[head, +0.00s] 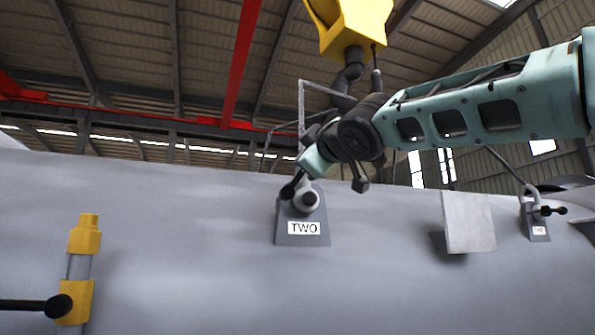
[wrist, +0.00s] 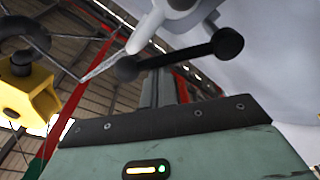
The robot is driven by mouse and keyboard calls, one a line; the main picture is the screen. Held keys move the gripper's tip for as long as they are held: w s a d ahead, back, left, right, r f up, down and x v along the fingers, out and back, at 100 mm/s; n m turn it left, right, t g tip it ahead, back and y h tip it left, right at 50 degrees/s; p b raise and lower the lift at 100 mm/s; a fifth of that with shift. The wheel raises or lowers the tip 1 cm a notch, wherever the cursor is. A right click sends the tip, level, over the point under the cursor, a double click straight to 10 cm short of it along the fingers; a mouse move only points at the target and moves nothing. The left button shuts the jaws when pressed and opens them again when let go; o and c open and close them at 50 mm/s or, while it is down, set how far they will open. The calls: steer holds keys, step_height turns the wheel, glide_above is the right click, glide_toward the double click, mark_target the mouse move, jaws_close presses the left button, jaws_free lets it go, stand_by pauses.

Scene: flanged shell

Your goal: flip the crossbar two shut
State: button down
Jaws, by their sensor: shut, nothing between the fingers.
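Crossbar two is a dark bar with ball ends on a pale round mount (head: 306,196), above a grey block with a white label reading TWO (head: 302,228). In the wrist view the black bar (wrist: 185,54) runs slantwise across my fingertips, with the pale mount (wrist: 165,22) above it. My gripper (head: 298,178) comes down to the bar from the upper right. It also shows in the wrist view (wrist: 167,85), with its fingers shut and nothing between them. The fingertips are at or very near the bar; I cannot tell whether they touch.
A pale square plate (head: 468,222) stands out from the grey shell (head: 180,220) to the right. Beyond it is another labelled block (head: 537,228) with a black bar. A yellow-banded post (head: 79,265) with a black lever is at left. A yellow hoist block (head: 355,25) hangs above.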

steer(key=w+d+f+m+t+h+b, duration=0.1)
steer(key=d+f+m+b, duration=0.3)
steer(key=m+b, duration=0.6)
steer(key=f+b, duration=0.1)
steer(key=b, duration=0.2)
steer(key=shift+f+m, duration=0.25)
steer(key=shift+m, duration=0.15)
steer(key=shift+w+d, duration=0.1)
step_height(320, 180, up, 4)
steer(key=r+p, duration=0.1)
steer(key=p, duration=0.4)
steer(key=f+b+v, duration=0.1)
steer(key=b+v, duration=0.5)
steer(key=v, duration=0.3)
steer(key=shift+f, duration=0.15)
